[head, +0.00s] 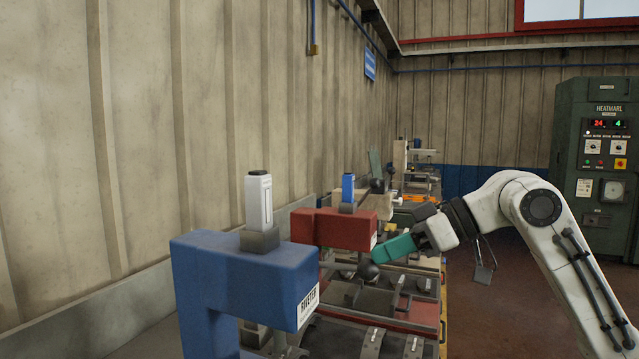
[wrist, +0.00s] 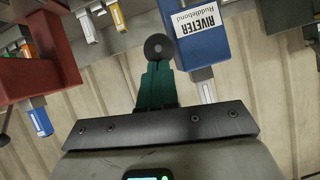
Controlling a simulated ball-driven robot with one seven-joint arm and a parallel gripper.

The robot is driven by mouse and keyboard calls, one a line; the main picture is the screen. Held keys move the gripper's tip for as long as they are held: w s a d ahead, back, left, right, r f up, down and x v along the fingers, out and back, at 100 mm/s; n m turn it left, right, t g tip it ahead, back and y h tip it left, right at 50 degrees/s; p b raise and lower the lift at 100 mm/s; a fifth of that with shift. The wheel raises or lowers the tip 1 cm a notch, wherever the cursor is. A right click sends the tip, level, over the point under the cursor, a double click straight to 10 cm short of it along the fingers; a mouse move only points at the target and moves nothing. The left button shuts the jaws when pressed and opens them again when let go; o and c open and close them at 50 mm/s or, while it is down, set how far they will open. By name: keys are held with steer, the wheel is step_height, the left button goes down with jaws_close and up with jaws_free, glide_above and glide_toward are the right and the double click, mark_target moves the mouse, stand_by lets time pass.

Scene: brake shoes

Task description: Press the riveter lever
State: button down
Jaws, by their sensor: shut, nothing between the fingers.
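The blue riveter (head: 235,265) stands at the front left in the head view, with a "RIVETER" label on its end. It also shows in the wrist view (wrist: 193,55), upside down. A dark round ball knob (head: 368,271), apparently the lever's end, sits right at the tip of my gripper (head: 379,254). In the wrist view the knob (wrist: 158,46) lies just beyond the shut teal fingers (wrist: 158,68). I cannot tell whether they touch. The lever's rod is mostly hidden. My gripper is shut and empty, reaching in from the right.
A red press (head: 335,229) stands behind the riveter, with another dark knob (head: 377,186) near it. Metal brake shoes (head: 372,342) and fixtures crowd the bench below. A green control cabinet (head: 597,165) stands at the far right. The floor right of the bench is open.

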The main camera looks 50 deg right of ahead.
step_height(320, 180, down, 6)
steer(key=t+y+b, duration=0.1)
steer(key=t+b, duration=0.1)
steer(key=b, duration=0.3)
steer(key=shift+s+t, duration=0.2)
steer(key=shift+t, duration=0.1)
steer(key=shift+f, duration=0.2)
